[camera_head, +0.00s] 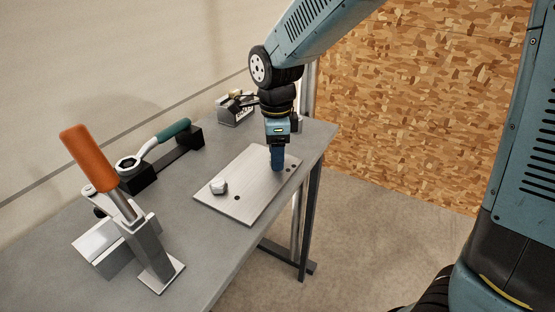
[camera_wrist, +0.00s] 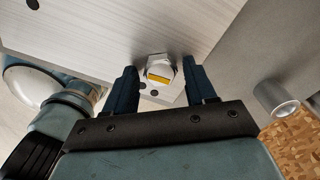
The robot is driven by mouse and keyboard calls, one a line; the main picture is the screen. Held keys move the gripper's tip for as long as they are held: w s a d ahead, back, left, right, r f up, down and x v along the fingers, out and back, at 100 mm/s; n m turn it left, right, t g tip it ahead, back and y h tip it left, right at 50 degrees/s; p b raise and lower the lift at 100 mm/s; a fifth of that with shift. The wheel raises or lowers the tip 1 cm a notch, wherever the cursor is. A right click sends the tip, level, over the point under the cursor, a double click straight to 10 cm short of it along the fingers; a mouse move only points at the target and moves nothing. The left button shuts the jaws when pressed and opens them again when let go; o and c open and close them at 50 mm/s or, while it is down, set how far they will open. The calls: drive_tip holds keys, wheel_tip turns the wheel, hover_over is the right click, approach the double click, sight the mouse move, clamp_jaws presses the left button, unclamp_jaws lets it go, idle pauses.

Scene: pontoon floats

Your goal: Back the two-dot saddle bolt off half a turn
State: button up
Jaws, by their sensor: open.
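The saddle plate (camera_head: 250,190) is a flat light-metal plate lying on the grey bench. Two dark dots (camera_head: 291,168) show near its far right end, beside my gripper (camera_head: 277,166), which points down there. In the wrist view, a hex bolt head (camera_wrist: 160,68) with a yellow mark stands between the two fingers of my gripper (camera_wrist: 160,75), with two dark dots close to it. The fingers are open, one on each side of the head; I cannot tell whether they touch it. A second hex bolt (camera_head: 218,186) stands at the plate's left end, near a single dot (camera_head: 237,198).
An orange-handled lever tool (camera_head: 90,158) stands in a metal holder at the front left. A green-handled wrench (camera_head: 160,140) rests on black blocks behind it. A small metal fixture (camera_head: 235,110) sits at the back. The bench (camera_head: 215,238) is bare around the plate.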

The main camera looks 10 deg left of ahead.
drive_tip(key=m, duration=0.6)
drive_tip(key=c, duration=0.9)
drive_tip(key=n, duration=0.3)
drive_tip(key=shift+n, duration=0.3)
drive_tip(key=n, duration=0.8)
